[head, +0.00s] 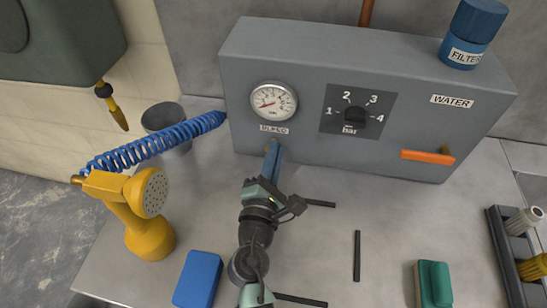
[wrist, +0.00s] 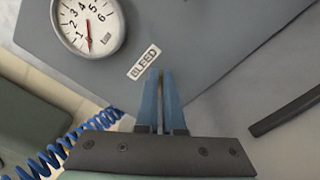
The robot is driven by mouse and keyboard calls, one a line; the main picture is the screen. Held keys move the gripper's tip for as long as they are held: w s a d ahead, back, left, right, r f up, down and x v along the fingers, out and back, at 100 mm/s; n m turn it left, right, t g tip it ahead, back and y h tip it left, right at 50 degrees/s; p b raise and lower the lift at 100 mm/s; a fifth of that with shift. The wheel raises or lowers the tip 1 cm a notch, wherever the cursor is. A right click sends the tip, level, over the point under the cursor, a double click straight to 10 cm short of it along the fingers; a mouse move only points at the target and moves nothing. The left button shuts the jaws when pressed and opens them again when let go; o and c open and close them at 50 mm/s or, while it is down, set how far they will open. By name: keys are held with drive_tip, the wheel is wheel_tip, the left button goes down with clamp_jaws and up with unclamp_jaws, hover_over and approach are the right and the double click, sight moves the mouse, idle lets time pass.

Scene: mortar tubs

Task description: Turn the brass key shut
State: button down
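The grey box (head: 300,60) carries a BLEED label (head: 274,129) under a round gauge; the label also shows in the wrist view (wrist: 143,61). Just below the label, a small bit of the brass key (head: 267,146) shows at my fingertips; the rest is hidden by the fingers. My gripper (head: 272,152) reaches up to the box front from below. In the wrist view my two blue fingers (wrist: 161,75) are close together with a narrow gap, shut on the key. How far the key is turned cannot be seen.
The gauge (head: 273,100) has its needle low on the scale. A selector knob (head: 356,117) and an orange WATER lever (head: 427,157) sit to the right. A yellow shower head (head: 145,205) with blue coiled hose (head: 150,145) stands left. Dark bars, a blue block (head: 198,279) and green block (head: 434,284) lie on the bench.

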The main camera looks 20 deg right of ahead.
drive_tip(key=m+b, duration=0.1)
drive_tip(key=m, duration=0.1)
drive_tip(key=m+b, duration=0.1)
drive_tip(key=shift+d+f+m+b, duration=0.1)
drive_tip(key=shift+f+m+b, duration=0.2)
drive_tip(key=shift+f+m, duration=0.1)
drive_tip(key=shift+f+m+b, duration=0.1)
drive_tip(key=shift+m+b, duration=1.15)
drive_tip(key=shift+m, duration=0.55)
drive_tip(key=c, duration=1)
unclamp_jaws()
drive_tip(key=shift+c, duration=0.2)
drive_tip(key=b+v, duration=0.2)
drive_tip(key=v, duration=1)
drive_tip(key=shift+s+a, duration=0.25)
drive_tip(key=shift+s, duration=0.2)
